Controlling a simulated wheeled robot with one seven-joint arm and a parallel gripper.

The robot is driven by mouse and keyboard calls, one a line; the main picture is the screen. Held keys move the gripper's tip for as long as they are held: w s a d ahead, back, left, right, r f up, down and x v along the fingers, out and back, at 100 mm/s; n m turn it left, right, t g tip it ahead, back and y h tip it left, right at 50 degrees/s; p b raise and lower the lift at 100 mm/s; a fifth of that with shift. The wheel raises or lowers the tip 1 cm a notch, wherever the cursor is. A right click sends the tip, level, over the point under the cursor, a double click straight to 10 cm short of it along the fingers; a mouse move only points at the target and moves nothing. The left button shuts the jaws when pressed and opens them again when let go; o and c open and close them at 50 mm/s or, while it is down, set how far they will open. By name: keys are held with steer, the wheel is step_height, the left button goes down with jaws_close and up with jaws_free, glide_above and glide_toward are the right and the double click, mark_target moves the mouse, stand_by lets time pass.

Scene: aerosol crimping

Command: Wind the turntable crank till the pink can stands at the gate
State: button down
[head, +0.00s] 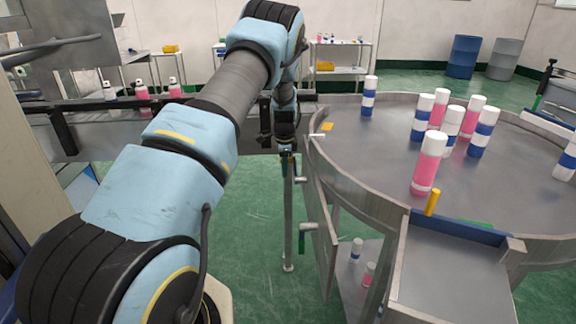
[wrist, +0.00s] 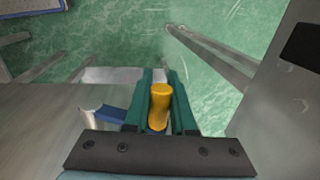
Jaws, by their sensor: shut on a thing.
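My gripper (wrist: 161,80) is shut on an upright orange-yellow crank handle (wrist: 160,105), its green fingers on both sides of it. In the head view, my gripper (head: 287,158) is at the left side of the turntable (head: 385,165), and the handle is hidden there. The nearest pink can (head: 429,163), with a white top, stands upright on the turntable close to the rim. It is just behind a yellow post (head: 433,202) and the blue bar (head: 470,230) at the exit tray. I cannot tell whether it is exactly at the gate.
Other pink and blue-banded cans (head: 480,132) stand behind it on the turntable. A metal exit tray (head: 450,275) juts out at the front. Small cans (head: 357,250) stand on a lower shelf. A rail with pink cans (head: 143,95) lies at the left. Green floor is open between.

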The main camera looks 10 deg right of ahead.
steer(key=shift+d+f+g+b, duration=0.1)
steer(key=shift+f+g+b, duration=0.7)
steer(key=shift+g, duration=0.4)
steer(key=c, duration=0.8)
jaws_free()
steer(key=shift+s+f, duration=0.1)
steer(key=shift+o, duration=0.2)
step_height(320, 180, up, 11)
steer(key=b, duration=0.3)
steer(key=shift+w, duration=0.45)
